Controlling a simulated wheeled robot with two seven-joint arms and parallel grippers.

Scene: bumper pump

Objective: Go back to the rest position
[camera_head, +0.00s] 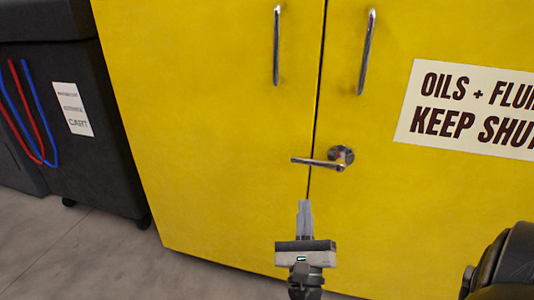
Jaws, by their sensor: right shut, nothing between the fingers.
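My right gripper (305,212) is at the bottom centre of the head view, with its fingers pointing up and closed together. Nothing is held in it. It appears below the silver lever latch (322,162) of a yellow cabinet (210,150), in front of the gap between the two doors. A small gap in depth or contact with the cabinet cannot be told. Both cabinet doors look closed. My left gripper is not in view.
Two vertical silver handles (277,45) are on the doors, and a sign (470,108) is on the right door. A black wheeled cart (95,160) with red and blue cables stands at left. Grey floor (90,255) is clear at lower left.

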